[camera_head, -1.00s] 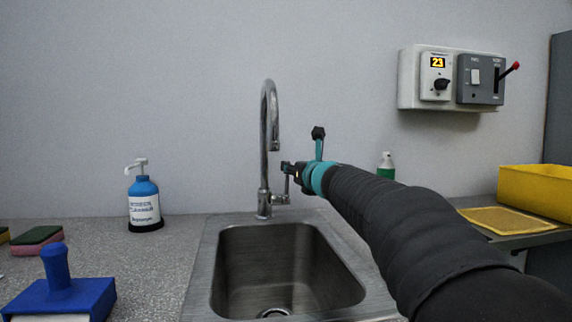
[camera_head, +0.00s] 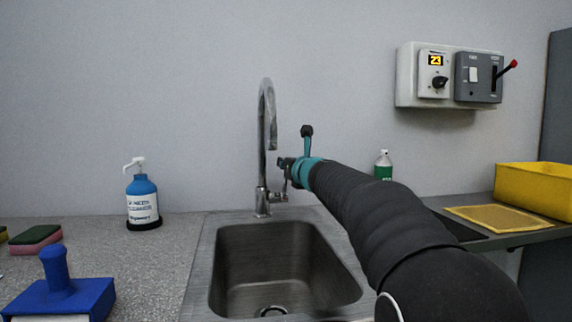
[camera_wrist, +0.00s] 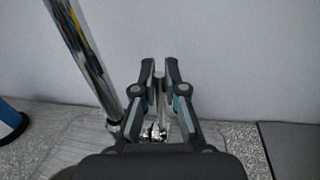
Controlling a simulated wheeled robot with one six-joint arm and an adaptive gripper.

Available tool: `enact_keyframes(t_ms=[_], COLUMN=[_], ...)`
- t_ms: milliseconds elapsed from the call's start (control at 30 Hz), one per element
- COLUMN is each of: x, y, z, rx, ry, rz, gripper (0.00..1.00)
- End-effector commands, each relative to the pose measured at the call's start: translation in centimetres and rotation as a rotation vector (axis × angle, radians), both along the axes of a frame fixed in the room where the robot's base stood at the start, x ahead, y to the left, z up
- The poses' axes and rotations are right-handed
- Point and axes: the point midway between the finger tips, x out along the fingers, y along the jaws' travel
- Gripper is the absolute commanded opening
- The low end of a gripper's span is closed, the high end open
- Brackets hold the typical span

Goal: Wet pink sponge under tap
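The pink sponge (camera_head: 36,246) with its dark green top lies on the counter at the far left, away from my gripper. The chrome tap (camera_head: 264,150) stands behind the sink (camera_head: 203,262), and no water shows under its spout. My gripper (camera_head: 286,172) is at the tap's side lever (camera_head: 282,190), right of the tap's column. In the wrist view, my gripper's fingers (camera_wrist: 159,68) are near each other with a narrow gap. Chrome tap parts (camera_wrist: 157,131) show between and below them. I cannot tell whether they clamp the lever.
A blue cleaner bottle (camera_head: 142,201) stands left of the sink. A blue block with a knob handle (camera_head: 60,296) is at the front left. A green-labelled bottle (camera_head: 383,166), a yellow tray (camera_head: 540,188) and a wall switch box (camera_head: 450,75) are to the right. The basin looks empty.

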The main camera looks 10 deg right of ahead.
Motion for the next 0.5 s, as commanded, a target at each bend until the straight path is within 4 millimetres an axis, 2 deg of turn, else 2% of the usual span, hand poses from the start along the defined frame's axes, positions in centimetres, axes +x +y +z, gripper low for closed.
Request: enact_keyframes(t_ms=[500], x=[-0.54], y=[-0.02], z=[-0.82], rx=[0.0], ry=[-0.068], rz=[0.0], gripper=[0.0])
